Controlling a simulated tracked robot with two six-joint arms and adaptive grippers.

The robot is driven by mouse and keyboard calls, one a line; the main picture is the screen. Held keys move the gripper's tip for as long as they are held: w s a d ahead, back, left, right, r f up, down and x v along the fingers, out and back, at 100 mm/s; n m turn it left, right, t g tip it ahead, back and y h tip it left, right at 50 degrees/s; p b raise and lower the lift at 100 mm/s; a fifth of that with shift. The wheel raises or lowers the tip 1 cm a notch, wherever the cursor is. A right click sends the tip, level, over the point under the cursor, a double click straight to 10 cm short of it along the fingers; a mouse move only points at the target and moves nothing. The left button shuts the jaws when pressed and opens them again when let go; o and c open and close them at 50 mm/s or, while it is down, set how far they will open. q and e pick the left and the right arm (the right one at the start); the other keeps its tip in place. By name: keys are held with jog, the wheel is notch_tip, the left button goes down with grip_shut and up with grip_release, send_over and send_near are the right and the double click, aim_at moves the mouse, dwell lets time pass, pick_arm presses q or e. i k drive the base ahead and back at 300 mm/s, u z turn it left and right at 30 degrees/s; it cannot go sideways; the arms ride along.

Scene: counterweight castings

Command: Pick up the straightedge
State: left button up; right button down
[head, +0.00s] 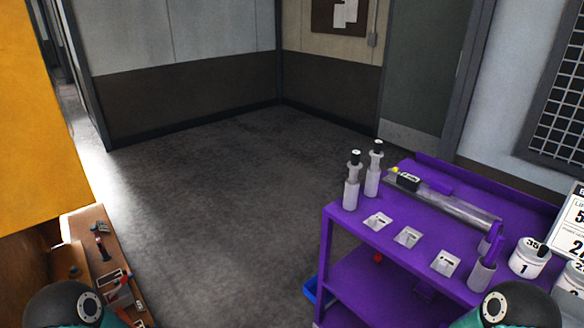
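A long grey metal bar, which looks like the straightedge (455,208), lies on the top of the purple cart (345,216) at the right. It runs slantwise from the back left of the cart top toward the front right. A small black block (408,181) with a light label sits at or on its far left end, beside a yellow knob (395,170). I cannot tell whether the block is attached to the bar. Only dark rounded parts of my own arms show at the bottom left and bottom right corners. Neither gripper is in view.
Two white bottles (352,187) stand at the cart's left corner. Several small white plates (408,237) lie along its front edge. A white tub (528,258) and a holder (481,274) stand at right. A wooden bench (92,275) with tools is at left. The floor between is clear.

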aim_at(439, 192)
jog(key=u, duration=0.05)
jog(key=k, duration=1.15)
jog(key=z, duration=0.5)
jog(key=i, duration=1.6)
jog(key=z, duration=0.2)
